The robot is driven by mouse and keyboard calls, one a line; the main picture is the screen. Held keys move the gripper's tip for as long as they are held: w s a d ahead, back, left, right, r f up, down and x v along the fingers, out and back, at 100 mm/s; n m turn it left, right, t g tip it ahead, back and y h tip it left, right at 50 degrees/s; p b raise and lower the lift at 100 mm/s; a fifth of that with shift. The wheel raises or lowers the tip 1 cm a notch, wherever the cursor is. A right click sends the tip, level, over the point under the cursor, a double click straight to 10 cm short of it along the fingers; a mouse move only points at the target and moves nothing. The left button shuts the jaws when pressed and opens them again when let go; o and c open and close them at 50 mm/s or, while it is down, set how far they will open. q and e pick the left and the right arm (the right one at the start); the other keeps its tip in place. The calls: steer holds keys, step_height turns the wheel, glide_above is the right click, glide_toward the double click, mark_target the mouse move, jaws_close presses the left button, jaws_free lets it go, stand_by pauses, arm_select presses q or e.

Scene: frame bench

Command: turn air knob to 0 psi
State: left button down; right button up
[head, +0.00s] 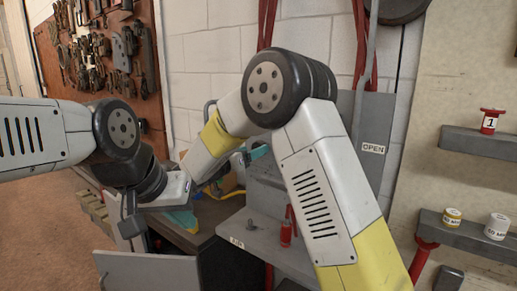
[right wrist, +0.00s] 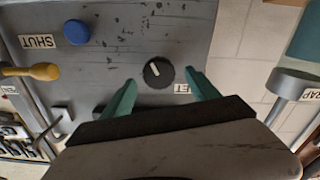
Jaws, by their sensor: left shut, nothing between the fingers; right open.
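A round black knob (right wrist: 158,72) with a white pointer mark sits on a grey, scuffed panel (right wrist: 120,35) in the right wrist view. I cannot read a pressure scale around it. My right gripper (right wrist: 161,78) is open, with one teal finger on each side of the knob; I cannot tell whether they touch it. In the head view my right arm hides the knob, and a teal finger shows beside the grey panel. My left gripper (head: 183,219) is shut and empty, low at the left over the bench, away from the panel.
A blue button (right wrist: 76,32), a yellow-handled lever (right wrist: 45,72) and a SHUT label (right wrist: 38,41) are left of the knob. A partly hidden label is right of it. In the head view, shelves (head: 470,233) with small cans stand at the right.

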steer(key=shift+x, duration=2.15)
steer(key=shift+s, duration=0.1)
steer(key=c, duration=1.4)
steer(key=shift+o, duration=0.2)
steer(key=shift+n, duration=0.3)
